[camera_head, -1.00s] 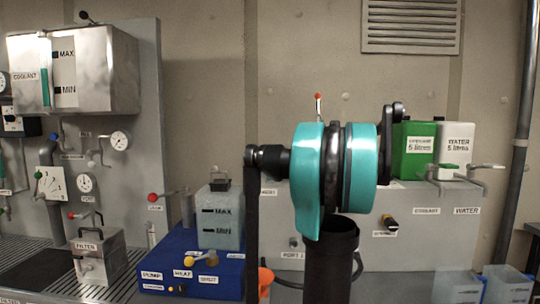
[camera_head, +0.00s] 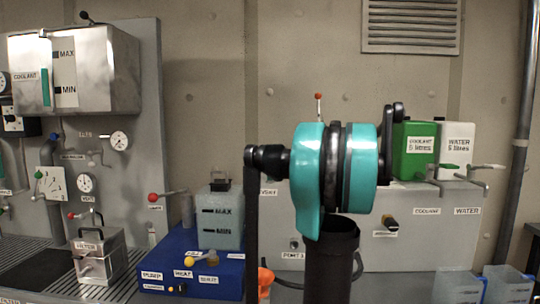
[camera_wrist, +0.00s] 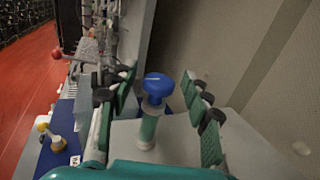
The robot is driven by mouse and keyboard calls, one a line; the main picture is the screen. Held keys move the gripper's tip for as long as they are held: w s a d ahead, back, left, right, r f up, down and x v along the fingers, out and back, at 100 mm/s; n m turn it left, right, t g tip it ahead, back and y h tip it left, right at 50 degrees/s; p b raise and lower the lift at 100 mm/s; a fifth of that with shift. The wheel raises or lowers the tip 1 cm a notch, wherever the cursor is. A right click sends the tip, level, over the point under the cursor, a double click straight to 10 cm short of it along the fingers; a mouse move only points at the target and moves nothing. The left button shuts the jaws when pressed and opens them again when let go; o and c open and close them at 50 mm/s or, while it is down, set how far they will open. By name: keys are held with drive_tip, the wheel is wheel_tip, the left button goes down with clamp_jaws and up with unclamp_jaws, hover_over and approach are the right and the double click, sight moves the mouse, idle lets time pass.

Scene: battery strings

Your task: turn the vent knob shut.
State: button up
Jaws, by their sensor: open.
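My gripper (camera_wrist: 157,78) is open, with green-padded fingers to the left and right of the knob. Gaps show on both sides, and the knob looks untouched. In the head view, my teal and black arm covers the middle of the scene; the gripper and this knob do not show there.
A blue box (camera_head: 215,284) with a MAX/MIN reservoir (camera_head: 220,222) stands left of my arm. A red-ball lever (camera_head: 153,197) is beside it. Green (camera_head: 414,155) and white (camera_head: 456,158) containers stand on the grey bench at right. A bare wall (camera_wrist: 220,50) rises right of the gripper.

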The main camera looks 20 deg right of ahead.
drive_tip(key=v, duration=1.1)
drive_tip(key=shift+s, duration=0.1)
